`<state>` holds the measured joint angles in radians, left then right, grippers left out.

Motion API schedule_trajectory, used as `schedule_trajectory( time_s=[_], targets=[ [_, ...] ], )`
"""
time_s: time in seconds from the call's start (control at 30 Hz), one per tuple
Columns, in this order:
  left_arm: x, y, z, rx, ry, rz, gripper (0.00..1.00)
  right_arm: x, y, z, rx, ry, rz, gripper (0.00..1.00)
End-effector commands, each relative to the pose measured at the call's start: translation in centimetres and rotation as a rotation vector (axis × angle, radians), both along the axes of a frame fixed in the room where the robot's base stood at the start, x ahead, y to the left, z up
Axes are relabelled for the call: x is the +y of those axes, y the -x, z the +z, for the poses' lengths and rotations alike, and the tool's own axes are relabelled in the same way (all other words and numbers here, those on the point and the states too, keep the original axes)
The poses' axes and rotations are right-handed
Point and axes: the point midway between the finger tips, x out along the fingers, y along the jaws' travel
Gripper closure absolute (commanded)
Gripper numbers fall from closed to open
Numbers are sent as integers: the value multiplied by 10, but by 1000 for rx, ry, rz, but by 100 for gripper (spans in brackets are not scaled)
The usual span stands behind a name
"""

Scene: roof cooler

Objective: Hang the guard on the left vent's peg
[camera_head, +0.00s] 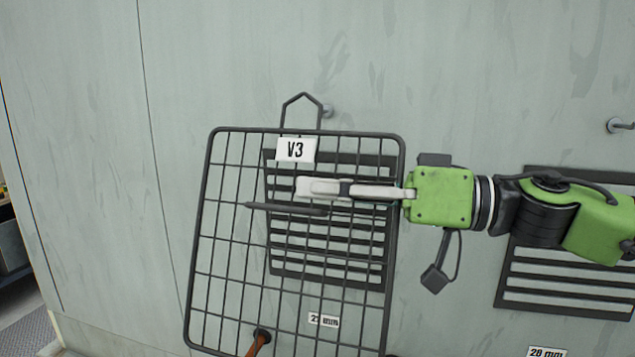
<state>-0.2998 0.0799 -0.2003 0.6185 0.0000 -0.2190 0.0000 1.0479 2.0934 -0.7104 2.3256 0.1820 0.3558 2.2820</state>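The guard is a dark wire grid (230,235) with a V3 tag and a pointed hanging loop (302,96) at its top. It stands slightly tilted before the left vent (330,264). The left vent's peg (328,111) shows just right of the loop; I see no clear sign that the loop is around it. My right gripper (312,190) reaches in from the right, its pale fingers lying across the guard just above a dark bar (285,209). It appears shut on the guard, though the contact is partly hidden. My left gripper is out of view.
The right vent (550,285) is partly behind my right arm, with another peg (618,126) above it. A size label (324,319) shows through the grid, and another (547,352) sits lower right. A brown rod (258,345) shows at the bottom. The upper left wall is clear.

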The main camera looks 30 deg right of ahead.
Motion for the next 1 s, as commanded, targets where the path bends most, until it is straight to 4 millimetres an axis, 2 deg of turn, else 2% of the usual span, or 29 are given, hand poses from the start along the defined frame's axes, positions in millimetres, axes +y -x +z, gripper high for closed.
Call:
schedule_trajectory(
  time_s=[1.0],
  targets=[
    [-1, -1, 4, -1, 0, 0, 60, -44, -38, -4, -2, -2, -1, 100]
  ],
)
